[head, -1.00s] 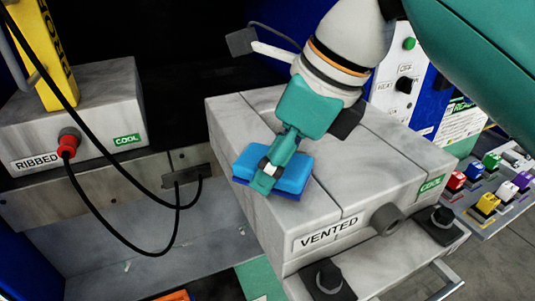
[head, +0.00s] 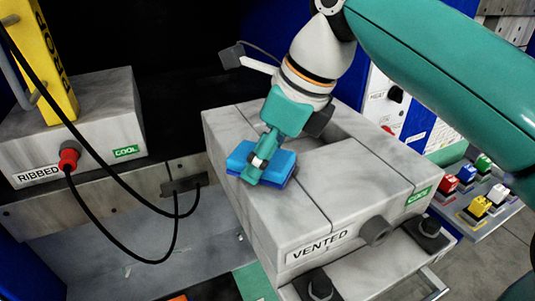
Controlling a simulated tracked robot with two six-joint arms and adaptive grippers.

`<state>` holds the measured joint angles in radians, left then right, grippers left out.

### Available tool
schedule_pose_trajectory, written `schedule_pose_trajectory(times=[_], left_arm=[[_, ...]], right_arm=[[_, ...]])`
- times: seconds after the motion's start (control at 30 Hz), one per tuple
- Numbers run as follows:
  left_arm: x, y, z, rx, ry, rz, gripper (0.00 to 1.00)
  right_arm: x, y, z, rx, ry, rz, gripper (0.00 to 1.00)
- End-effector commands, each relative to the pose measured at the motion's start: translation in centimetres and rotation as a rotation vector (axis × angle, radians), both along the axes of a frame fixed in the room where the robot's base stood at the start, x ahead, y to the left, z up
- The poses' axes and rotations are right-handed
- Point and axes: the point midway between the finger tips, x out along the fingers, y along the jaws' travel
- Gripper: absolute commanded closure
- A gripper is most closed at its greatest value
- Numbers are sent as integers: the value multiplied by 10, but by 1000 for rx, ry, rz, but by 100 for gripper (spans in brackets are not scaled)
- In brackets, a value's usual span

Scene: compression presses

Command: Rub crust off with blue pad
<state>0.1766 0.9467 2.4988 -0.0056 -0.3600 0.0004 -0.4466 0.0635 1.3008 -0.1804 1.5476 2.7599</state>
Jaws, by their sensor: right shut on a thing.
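My right gripper (head: 255,171) reaches down from the upper right and is shut on the blue pad (head: 281,169). The pad lies flat against, or very close over, the top of the grey block labelled VENTED (head: 290,206), toward its left side. Contact under the pad is hidden. I cannot make out any distinct crust on the visible top; whatever is under the pad and gripper is hidden. My left gripper is not in view.
A second grey block labelled RIBBED (head: 95,103) stands at left, with a red plug (head: 69,157) and black cables hanging in between. A panel of coloured switches (head: 481,193) is at right. Dark clamps (head: 428,234) sit at the VENTED block's front.

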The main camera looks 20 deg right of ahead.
Motion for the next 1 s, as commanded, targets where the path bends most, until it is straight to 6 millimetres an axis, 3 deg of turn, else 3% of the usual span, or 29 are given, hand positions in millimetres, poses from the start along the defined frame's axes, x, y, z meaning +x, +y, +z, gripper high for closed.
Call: schedule_pose_trajectory(times=[0.2, 0.4, 0.73, 1.0], left_arm=[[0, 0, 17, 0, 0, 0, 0], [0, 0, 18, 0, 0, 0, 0], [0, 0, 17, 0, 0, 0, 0], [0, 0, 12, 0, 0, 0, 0]], right_arm=[[19, 1, 4, 0, 1, -2, 60], [24, -2, 1, 0, -1, -1, 60], [22, -15, -2, -1, 0, 0, 60], [1, -15, -1, 0, 1, 1, 60]])
